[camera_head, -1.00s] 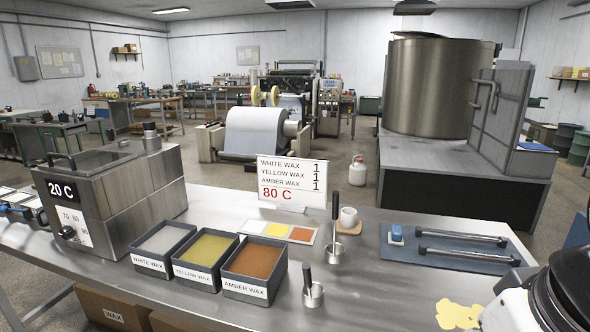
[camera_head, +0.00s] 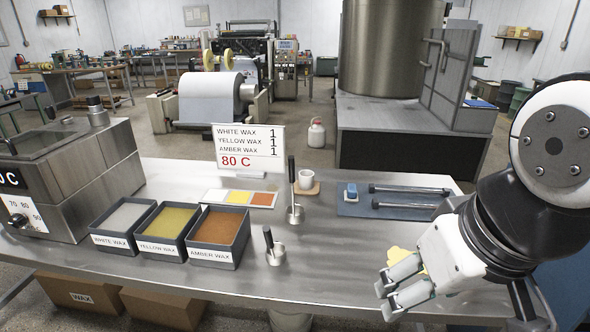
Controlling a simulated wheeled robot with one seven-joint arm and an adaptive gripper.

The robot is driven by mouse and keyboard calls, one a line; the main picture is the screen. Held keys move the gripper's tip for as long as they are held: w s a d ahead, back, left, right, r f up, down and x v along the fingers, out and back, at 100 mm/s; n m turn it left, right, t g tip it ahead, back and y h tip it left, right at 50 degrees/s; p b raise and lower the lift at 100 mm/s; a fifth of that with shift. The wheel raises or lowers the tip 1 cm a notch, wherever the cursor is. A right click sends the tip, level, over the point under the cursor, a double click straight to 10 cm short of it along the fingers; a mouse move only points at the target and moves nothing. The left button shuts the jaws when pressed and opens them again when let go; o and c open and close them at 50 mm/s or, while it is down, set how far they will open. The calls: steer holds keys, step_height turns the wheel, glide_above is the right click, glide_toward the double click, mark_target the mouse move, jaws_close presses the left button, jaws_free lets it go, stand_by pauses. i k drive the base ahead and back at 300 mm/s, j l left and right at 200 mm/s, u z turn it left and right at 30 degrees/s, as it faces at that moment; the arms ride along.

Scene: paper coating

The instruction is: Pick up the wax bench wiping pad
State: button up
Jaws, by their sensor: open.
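A small blue pad (camera_head: 351,191), which looks like the wiping pad, sits at the left end of a flat blue-grey mat (camera_head: 362,210) on the steel bench. My gripper (camera_head: 384,300) is open and empty near the bench's front edge, in front of the mat and below the pad in the picture. A yellow irregular patch (camera_head: 396,255), like spilled wax, lies on the bench and is partly hidden behind my gripper.
A cup (camera_head: 306,177), two ladles in metal cups (camera_head: 293,190), wax trays (camera_head: 218,228) and a sign (camera_head: 248,147) stand to the left. The bench front centre (camera_head: 320,265) is clear.

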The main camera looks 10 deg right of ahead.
mark_target(350, 194)
steer(key=i+l+z, duration=0.1)
steer(key=i, duration=0.5)
steer(key=i+l, duration=0.25)
steer(key=i, duration=0.4)
steer(key=l+z, duration=0.05)
